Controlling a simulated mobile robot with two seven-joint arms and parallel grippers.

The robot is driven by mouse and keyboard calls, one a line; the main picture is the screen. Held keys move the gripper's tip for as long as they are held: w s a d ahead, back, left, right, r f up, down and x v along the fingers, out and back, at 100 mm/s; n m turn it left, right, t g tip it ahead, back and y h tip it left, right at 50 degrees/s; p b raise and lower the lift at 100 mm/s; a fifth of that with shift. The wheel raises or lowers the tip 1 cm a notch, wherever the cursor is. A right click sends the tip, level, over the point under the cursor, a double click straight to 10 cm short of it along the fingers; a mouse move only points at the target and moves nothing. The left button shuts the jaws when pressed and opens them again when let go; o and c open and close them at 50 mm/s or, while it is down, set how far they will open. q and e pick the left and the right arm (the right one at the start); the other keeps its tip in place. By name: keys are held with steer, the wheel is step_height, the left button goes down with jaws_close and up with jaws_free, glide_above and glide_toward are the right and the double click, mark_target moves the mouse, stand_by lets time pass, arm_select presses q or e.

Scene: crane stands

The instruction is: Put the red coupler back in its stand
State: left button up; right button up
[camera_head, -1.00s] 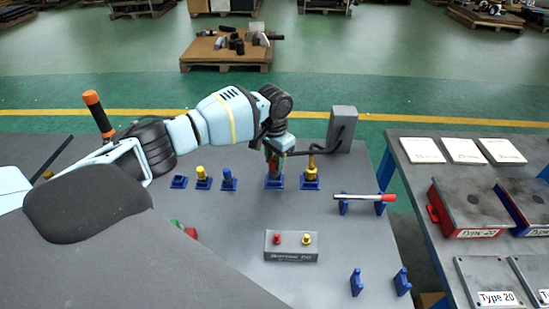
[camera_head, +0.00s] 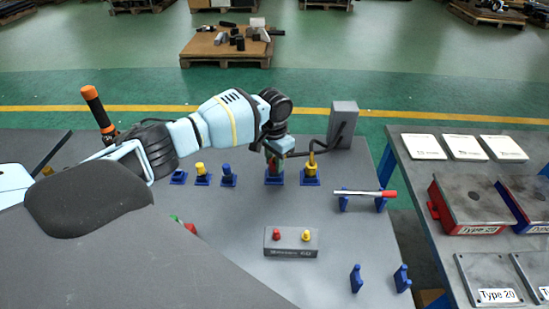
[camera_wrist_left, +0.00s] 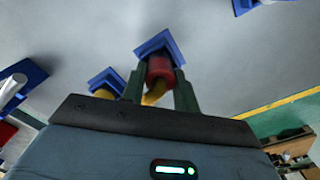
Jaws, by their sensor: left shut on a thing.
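The red coupler (camera_wrist_left: 160,68) is between the two green fingers of my left gripper (camera_wrist_left: 162,80) in the left wrist view, with the jaws shut on it. Its end is at the blue stand (camera_wrist_left: 158,43); I cannot tell whether it is fully seated. In the head view my left gripper (camera_head: 274,163) is low over that blue stand (camera_head: 274,181) and hides most of the coupler. A yellow coupler (camera_head: 311,162) stands in the neighbouring blue stand on the right. My right gripper is not in view.
A grey box (camera_head: 343,125) with a dark cable stands behind the stands. Small blue stands with yellow and blue pieces (camera_head: 201,170) are to the left. A box with red and yellow knobs (camera_head: 291,243) is in front. A white-and-red rod (camera_head: 362,193) lies on blue supports.

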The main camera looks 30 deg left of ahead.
arm_select(q)
steer(key=shift+f, duration=0.35)
steer(key=o, duration=1.1)
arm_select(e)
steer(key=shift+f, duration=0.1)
arm_select(q)
steer(key=shift+r, duration=0.1)
steer(key=shift+r+p, duration=1)
steer(key=shift+r, duration=1.45)
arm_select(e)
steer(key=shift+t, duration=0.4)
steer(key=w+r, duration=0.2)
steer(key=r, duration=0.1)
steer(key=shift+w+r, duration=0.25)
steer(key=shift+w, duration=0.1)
